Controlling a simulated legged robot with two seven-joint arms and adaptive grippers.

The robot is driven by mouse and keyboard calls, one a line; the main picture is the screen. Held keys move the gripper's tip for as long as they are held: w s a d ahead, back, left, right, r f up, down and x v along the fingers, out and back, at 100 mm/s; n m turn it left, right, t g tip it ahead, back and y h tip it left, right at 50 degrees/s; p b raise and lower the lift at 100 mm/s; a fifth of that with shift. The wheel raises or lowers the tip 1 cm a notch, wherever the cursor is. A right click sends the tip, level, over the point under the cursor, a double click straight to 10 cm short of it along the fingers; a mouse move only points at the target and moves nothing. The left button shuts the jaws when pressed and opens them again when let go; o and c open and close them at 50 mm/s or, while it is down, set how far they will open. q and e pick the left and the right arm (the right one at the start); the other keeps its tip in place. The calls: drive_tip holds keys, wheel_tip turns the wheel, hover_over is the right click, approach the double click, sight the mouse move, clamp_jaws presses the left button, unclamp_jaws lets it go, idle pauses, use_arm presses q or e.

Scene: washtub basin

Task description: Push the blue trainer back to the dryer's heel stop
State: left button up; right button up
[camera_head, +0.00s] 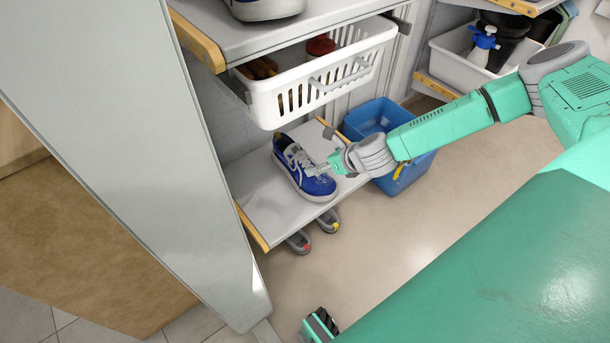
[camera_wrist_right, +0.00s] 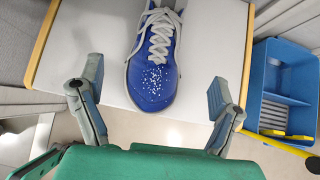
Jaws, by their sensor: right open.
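The blue trainer (camera_head: 302,168), with white laces and a speckled toe, sits upright on the low grey shelf (camera_head: 262,205). Its toe points toward the front edge. My right gripper (camera_head: 324,170) is at the toe end, arm coming from the right. In the right wrist view the open fingers (camera_wrist_right: 155,85) stand either side of the toe of the trainer (camera_wrist_right: 152,75), with a visible gap on each side. I cannot make out a heel stop; the heel's far end is cut off in the wrist view.
A white slotted basket (camera_head: 325,85) hangs above the shelf. A blue bin (camera_head: 408,172) stands close on the right, beneath my forearm. Wooden strips (camera_head: 252,228) edge the shelf. Two grey objects with red and yellow marks (camera_head: 299,242) show below its front. The floor in front is clear.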

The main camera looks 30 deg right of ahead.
sight(305, 164)
drive_tip(key=b+x, duration=0.1)
drive_tip(key=x, duration=0.2)
drive_tip(key=shift+d, duration=0.15)
drive_tip(key=w+a+f, duration=0.1)
drive_tip(key=w+a+f+b, duration=0.1)
drive_tip(key=w, duration=0.1)
drive_tip(key=shift+w+f+b, duration=0.1)
drive_tip(key=shift+f+b, duration=0.15)
drive_tip(key=shift+b, duration=0.05)
drive_tip(key=shift+w+f, duration=0.25)
drive_tip(key=shift+w+d+f, duration=0.15)
drive_tip(key=w+f+b, duration=0.2)
drive_tip(key=f, duration=0.2)
drive_tip(key=shift+w+d+b, duration=0.4)
drive_tip(key=shift+w+a+f, duration=0.1)
drive_tip(key=shift+w+a, duration=0.1)
drive_tip(key=shift+w, duration=0.05)
drive_tip(key=shift+a+r, duration=0.2)
drive_tip(key=shift+a, duration=0.1)
use_arm(q)
drive_tip(key=f, duration=0.6)
drive_tip(key=shift+a, duration=0.3)
use_arm(e)
drive_tip(key=shift+d+f, duration=0.15)
drive_tip(key=shift+d, duration=0.25)
drive_tip(key=c, duration=1.5)
